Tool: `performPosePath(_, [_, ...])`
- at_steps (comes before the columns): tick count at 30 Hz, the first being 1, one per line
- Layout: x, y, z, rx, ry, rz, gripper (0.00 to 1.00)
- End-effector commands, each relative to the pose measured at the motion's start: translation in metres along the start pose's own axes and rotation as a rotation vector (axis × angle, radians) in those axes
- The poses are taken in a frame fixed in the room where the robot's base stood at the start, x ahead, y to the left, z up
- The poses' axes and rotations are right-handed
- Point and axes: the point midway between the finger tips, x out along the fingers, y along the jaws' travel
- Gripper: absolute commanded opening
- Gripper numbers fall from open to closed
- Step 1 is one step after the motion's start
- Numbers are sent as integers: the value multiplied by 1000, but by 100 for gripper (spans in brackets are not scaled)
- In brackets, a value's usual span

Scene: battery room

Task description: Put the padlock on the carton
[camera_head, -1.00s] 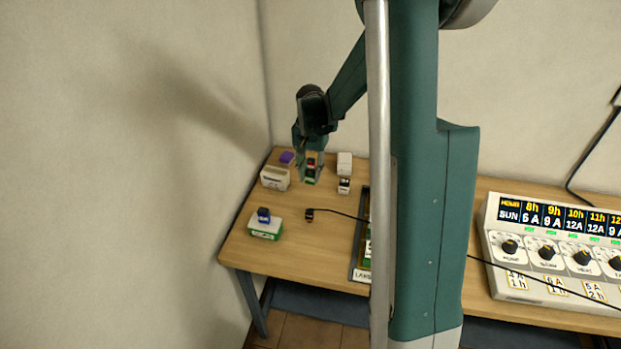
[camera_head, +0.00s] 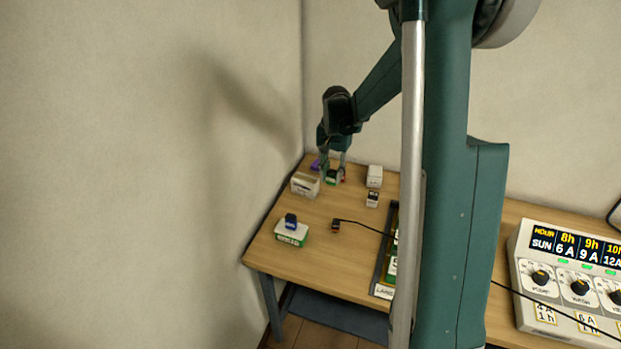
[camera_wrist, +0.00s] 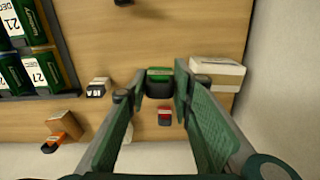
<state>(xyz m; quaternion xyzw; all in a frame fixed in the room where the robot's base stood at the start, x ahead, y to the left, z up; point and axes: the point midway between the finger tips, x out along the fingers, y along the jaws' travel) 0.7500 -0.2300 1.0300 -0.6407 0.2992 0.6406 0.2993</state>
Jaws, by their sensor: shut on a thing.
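My gripper (camera_head: 334,172) points down at the far left part of the table. In the wrist view its fingers (camera_wrist: 158,88) are shut on a small block (camera_wrist: 159,84), green on top and dark below. I cannot tell whether this block is the padlock, nor whether it touches the table. A small blue thing (camera_head: 290,221) sits on a low white and green box (camera_head: 291,235), which may be the carton, near the table's left edge. A white box with a dark opening (camera_head: 304,186) stands just left of the gripper; it shows in the wrist view too (camera_wrist: 220,72).
A small red thing (camera_wrist: 165,116) lies close to the held block. A cable plug (camera_head: 336,226) lies mid-table beside a battery tray (camera_head: 383,290).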

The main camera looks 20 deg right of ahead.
Motion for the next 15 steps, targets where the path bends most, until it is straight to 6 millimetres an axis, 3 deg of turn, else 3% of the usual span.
performPosePath(9, [-43, -83, -22, -60, 0, 0, 11])
performPosePath(15, [-57, -117, -28, -83, 0, 0, 11])
